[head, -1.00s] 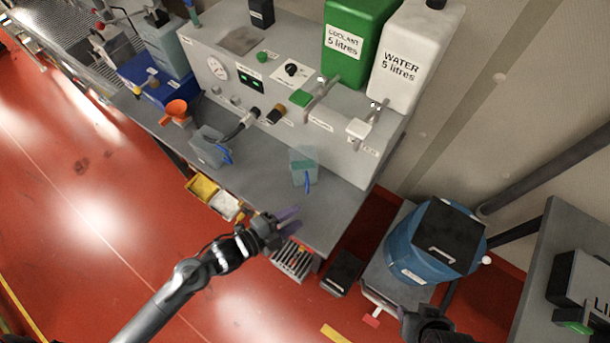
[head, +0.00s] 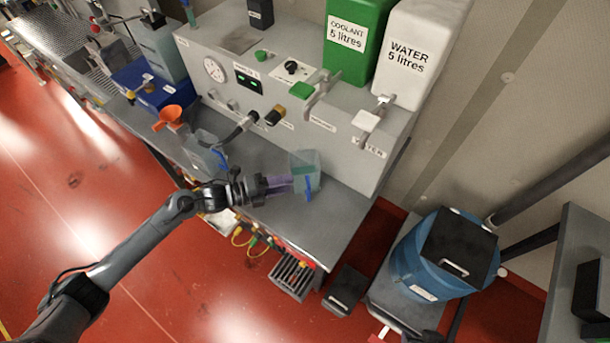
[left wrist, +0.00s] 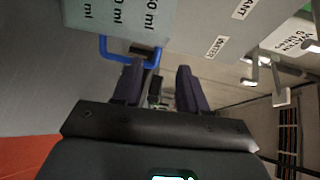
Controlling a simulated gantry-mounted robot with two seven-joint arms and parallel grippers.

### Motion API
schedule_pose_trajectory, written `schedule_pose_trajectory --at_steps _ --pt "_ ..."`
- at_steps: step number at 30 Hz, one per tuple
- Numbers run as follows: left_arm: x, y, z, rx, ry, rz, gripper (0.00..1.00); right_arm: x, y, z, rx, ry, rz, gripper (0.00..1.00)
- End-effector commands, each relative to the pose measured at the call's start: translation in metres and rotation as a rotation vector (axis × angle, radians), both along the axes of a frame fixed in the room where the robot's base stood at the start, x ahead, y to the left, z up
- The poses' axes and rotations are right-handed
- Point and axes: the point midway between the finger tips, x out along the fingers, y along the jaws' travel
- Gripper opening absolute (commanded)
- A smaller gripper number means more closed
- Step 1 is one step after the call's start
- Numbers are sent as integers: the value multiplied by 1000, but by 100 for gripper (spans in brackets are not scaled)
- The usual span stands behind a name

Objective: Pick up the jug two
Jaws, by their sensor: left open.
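A clear jug with a blue handle (head: 304,165) stands on the grey bench, right of the middle. A second clear jug with a blue handle (head: 203,150) stands further left. I cannot read which one is jug two. My left gripper (head: 280,184) is open at the left side of the right-hand jug, with its purple fingers close to it. In the left wrist view, a jug with ml markings (left wrist: 115,20) fills the top left. Its blue handle is by the left finger of my gripper (left wrist: 160,78); I cannot tell whether they touch.
An orange funnel (head: 168,117) and a blue box (head: 150,88) are at the bench's left. Green coolant (head: 352,45) and white water (head: 415,50) containers sit above the panel, with a tap (head: 375,115) below. A blue drum (head: 425,270) stands right. The bench right of the near jug is clear.

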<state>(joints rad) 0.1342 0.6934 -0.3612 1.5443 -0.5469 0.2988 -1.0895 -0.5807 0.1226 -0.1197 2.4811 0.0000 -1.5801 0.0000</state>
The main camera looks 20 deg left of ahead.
Motion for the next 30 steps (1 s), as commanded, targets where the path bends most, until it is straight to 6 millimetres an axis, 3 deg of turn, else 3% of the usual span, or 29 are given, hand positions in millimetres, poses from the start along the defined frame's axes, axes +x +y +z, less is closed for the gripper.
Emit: schedule_pose_trajectory --at_steps 17,26,30 --pt "30 -42 -12 -1 1 -1 42 0 1 19 4 0 -3 43" --pt "32 -45 -14 1 0 -1 42 0 1 18 4 0 -3 43" --pt "32 -45 -14 1 1 -1 22 0 1 18 4 0 -3 43"
